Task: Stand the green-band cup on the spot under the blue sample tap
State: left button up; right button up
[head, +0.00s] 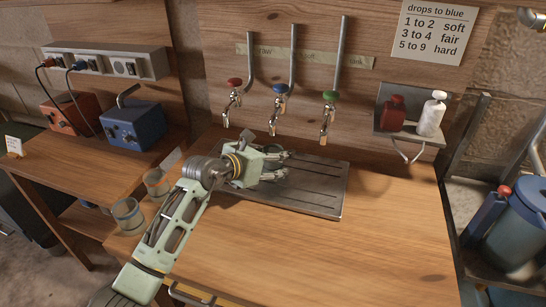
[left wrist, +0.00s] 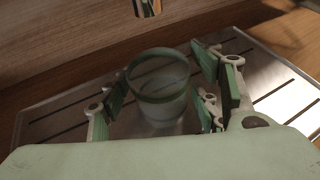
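The green-band cup (left wrist: 160,108), clear glass with a green band near its rim, stands upright on the metal drip tray (left wrist: 65,122). In the head view the cup (head: 271,150) is partly hidden by my left gripper (head: 286,165). In the left wrist view the fingers of my left gripper (left wrist: 161,78) are on either side of the cup, with small gaps showing. The blue sample tap (head: 279,90) hangs on the wall board just above and behind the cup. Whether the cup is exactly beneath its spout I cannot tell. My right gripper is out of view.
A red tap (head: 235,83) and a green tap (head: 330,96) flank the blue one. Two other glass cups (head: 128,216) (head: 157,183) stand at the bench's left edge, beside my left arm. A shelf (head: 408,130) holds red and white bottles. The bench's front right is clear.

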pick_arm(q)
jog(key=shift+r, duration=0.25)
jog(key=shift+s+a, duration=0.15)
jog(key=shift+a, duration=0.1)
jog(key=v, duration=1.1)
jog(key=shift+s+r, duration=0.2)
jog(key=shift+s, duration=0.1)
